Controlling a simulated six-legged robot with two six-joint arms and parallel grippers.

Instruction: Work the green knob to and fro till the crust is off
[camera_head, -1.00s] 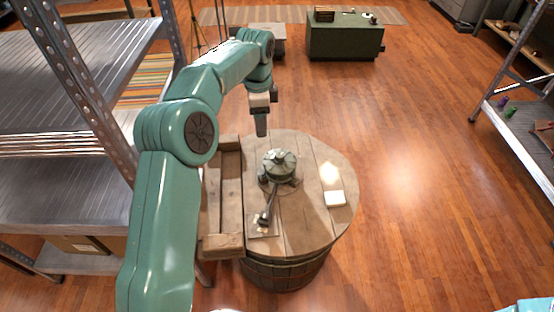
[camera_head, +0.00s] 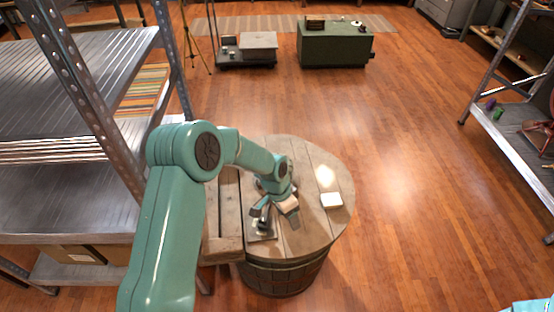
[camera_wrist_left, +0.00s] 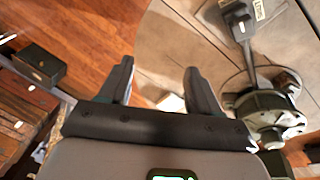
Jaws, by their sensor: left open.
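The green knob (camera_wrist_left: 265,112) is a round, ribbed fitting on a dark flanged base, at the right of the left wrist view. A dark lever-like bar (camera_wrist_left: 243,38) runs from it towards a small labelled plate. In the head view my left arm hides the knob. My left gripper (camera_head: 277,214) is low over the barrel top; in the left wrist view its two dark fingers (camera_wrist_left: 158,82) are apart with nothing held between them. The knob lies to the right of the fingers, outside them. I cannot make out crust on it.
The barrel table (camera_head: 318,165) has a small white block (camera_head: 331,200) at its right. A wooden crate (camera_head: 222,247) adjoins its left side. A metal shelf (camera_head: 80,95) stands at left, another (camera_head: 510,140) at right. Open floor lies beyond the barrel.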

